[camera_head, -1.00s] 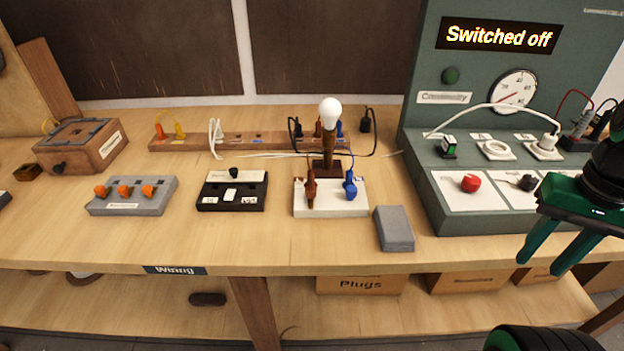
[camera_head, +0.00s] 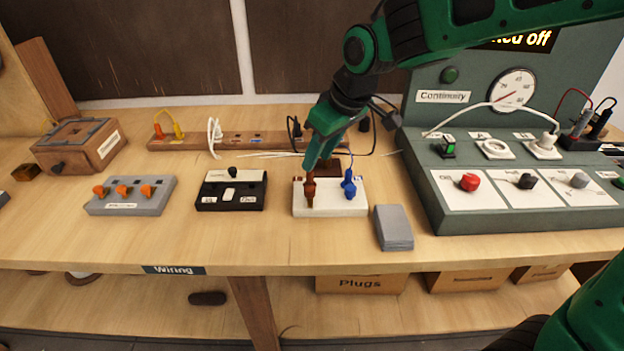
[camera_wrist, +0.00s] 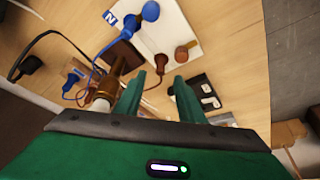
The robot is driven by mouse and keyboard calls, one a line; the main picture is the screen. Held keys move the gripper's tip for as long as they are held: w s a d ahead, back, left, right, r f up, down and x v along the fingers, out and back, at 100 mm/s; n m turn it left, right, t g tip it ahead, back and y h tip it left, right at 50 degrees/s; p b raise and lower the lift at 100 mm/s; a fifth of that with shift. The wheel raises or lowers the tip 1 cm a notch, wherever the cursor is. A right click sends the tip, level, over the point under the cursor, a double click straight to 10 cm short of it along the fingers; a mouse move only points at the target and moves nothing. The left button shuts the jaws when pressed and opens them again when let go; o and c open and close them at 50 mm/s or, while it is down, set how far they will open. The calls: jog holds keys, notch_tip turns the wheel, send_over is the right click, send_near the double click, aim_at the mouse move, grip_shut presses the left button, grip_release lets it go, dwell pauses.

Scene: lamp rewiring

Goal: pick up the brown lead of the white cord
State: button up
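A brown plug lead (camera_head: 310,190) stands at the left of the white terminal block (camera_head: 330,210), with a blue plug lead (camera_head: 348,185) at its right. My gripper (camera_head: 316,168) is just above and behind the brown lead, pointing down. In the wrist view my gripper (camera_wrist: 160,76) is open, with a brown lead (camera_wrist: 160,64) just beyond the gap between its fingers. I see no contact. A white cord (camera_head: 214,135) hangs at the back rack, with pale strands running right. Which brown lead belongs to it cannot be told. My gripper hides most of the lamp.
A black switch block (camera_head: 232,200) is left of the terminal block, and a grey box (camera_head: 394,228) is at its right front. The green test console (camera_head: 520,215) stands at the right. The wooden rack (camera_head: 260,141) runs along the back. The front table strip is clear.

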aim_at(310, 181)
jog(key=shift+x, duration=3.7)
jog(key=c, duration=0.8)
